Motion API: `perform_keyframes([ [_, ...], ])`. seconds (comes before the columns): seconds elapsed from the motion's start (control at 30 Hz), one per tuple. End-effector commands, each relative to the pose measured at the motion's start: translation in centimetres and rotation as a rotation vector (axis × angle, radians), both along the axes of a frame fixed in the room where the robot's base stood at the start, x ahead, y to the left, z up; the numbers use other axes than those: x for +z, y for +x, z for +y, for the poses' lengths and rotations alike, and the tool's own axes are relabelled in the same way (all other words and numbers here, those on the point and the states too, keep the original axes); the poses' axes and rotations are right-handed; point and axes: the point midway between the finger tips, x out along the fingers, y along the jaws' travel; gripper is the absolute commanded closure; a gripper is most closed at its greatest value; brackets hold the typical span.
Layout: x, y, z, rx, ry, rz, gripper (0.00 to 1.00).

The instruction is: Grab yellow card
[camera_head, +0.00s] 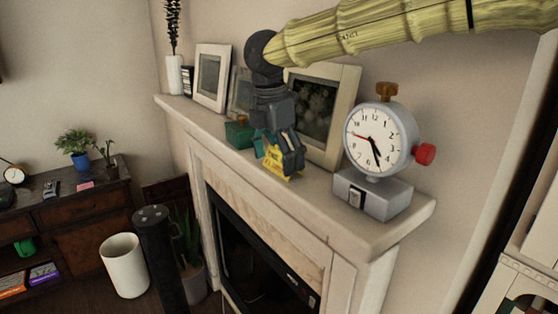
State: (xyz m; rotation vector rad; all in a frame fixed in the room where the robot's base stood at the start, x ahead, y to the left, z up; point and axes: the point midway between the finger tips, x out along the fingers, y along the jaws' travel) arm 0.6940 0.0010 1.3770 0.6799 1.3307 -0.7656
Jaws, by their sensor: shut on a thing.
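The yellow card (279,163) is in the head view, upright and tilted, with dark print on it. It is at the front part of the white mantel shelf (330,194). My gripper (283,151) reaches down from above, and its dark fingers are shut on the card's upper part, hiding some of it. I cannot tell whether the card's lower edge touches the shelf.
A green box (239,133) is just left of the card. Picture frames (211,77) lean behind, with a larger frame (334,112) behind my gripper. A grey clock (378,150) stands to the right. The shelf's front edge is close. A white bin (124,265) is on the floor.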

Motion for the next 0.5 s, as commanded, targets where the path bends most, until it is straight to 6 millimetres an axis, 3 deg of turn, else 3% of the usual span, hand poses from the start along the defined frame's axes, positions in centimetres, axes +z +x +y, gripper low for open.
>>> perform_keyframes([
  [0.07, -0.5, 0.0, -0.1, -0.001, -0.004, 0.006, 0.21],
  [0.27, 0.8, 0.0, -0.1, -0.001, -0.002, 0.003, 0.25],
  [0.37, 1.8, 0.1, 0.0, -0.001, 0.000, 0.001, 0.42],
  [0.5, 3.3, -0.3, 0.0, 0.000, -0.001, -0.001, 0.80],
])
